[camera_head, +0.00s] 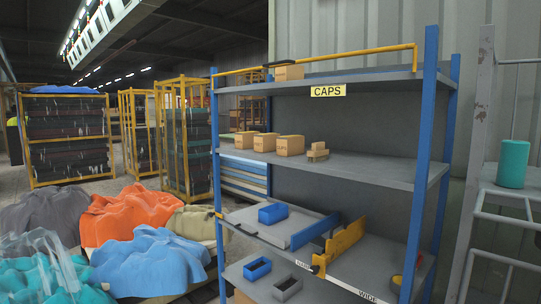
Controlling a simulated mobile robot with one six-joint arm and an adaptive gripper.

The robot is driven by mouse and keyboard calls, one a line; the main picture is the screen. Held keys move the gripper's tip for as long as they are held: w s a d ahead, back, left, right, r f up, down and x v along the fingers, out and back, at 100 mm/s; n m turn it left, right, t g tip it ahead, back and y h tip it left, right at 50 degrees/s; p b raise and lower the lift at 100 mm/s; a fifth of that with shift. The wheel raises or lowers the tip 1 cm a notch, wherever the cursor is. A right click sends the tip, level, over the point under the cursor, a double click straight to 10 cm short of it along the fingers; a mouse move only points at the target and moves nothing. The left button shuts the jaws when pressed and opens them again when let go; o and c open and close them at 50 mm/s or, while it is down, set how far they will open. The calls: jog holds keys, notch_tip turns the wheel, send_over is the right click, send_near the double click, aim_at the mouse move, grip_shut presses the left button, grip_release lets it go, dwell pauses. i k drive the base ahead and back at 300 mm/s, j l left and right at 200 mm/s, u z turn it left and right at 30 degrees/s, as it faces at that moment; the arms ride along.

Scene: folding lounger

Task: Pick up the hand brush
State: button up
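I cannot make out a hand brush with certainty in the head view. A small tan-brown object (318,152) lies on the middle shelf, right of several cardboard boxes, but its shape is too small to tell. A red and dark item (418,262) at the right end of the lower shelf is partly hidden by the blue post and also unclear. My gripper is not in view.
A blue-post shelf rack (425,150) fills the middle, with a yellow bar (350,53) across its top. Blue bin (273,213) and yellow divider (345,239) stand lower. Coloured cloth heaps (140,215) lie left; a metal frame with a teal cylinder (513,164) stands right.

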aim_at(319, 153)
jog(key=z, duration=1.7)
jog(key=u, duration=1.7)
jog(key=i+j+z, duration=0.15)
jog(key=i+j, duration=0.15)
jog(key=i, duration=0.15)
